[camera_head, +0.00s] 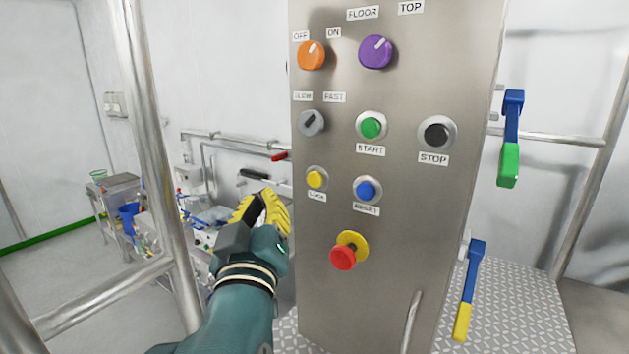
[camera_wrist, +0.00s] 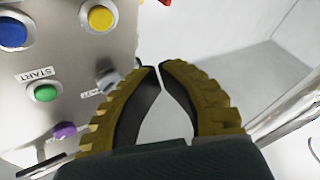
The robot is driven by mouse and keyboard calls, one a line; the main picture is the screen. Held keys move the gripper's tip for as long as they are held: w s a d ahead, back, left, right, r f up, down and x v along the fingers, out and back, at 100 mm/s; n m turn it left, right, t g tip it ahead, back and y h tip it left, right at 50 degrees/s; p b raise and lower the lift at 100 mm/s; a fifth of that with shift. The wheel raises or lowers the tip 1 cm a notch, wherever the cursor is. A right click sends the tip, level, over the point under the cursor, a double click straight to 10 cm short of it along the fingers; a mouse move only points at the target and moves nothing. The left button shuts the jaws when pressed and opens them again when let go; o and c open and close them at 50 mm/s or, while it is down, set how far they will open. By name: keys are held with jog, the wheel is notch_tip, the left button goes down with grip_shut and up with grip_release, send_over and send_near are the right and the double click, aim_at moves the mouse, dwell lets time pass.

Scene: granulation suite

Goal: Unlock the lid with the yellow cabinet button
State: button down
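The yellow button (camera_head: 317,179) is on the left part of the steel cabinet's front, above a small label that seems to read LOCK. It also shows at the top of the wrist view (camera_wrist: 101,18), beside the blue button (camera_wrist: 12,33). My gripper (camera_head: 267,196) is left of the cabinet's front, left of and slightly below the yellow button in the head view, apart from it. In the wrist view the yellow-padded fingers (camera_wrist: 157,67) curve together with their tips meeting or nearly so, and hold nothing. No lid can be made out.
Close to the yellow button are the grey SLOW/FAST knob (camera_head: 311,122), the green START button (camera_head: 371,127) and the red emergency stop (camera_head: 344,254). The black STOP button (camera_head: 437,134) is farther right. A steel railing post (camera_head: 160,150) stands left of my arm.

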aim_at(315, 179)
jog(key=shift+w+d+p, duration=0.35)
jog(key=shift+w+d, duration=0.55)
jog(key=shift+w, duration=0.2)
jog(key=shift+w+d+p, duration=0.4)
jog(key=shift+w+d, duration=0.45)
jog(key=shift+w, duration=0.3)
jog(key=shift+w+d+p, duration=0.35)
jog(key=shift+w+d, duration=0.55)
jog(key=shift+w, duration=0.2)
jog(key=shift+w+d, duration=0.2)
jog(key=shift+w, duration=0.15)
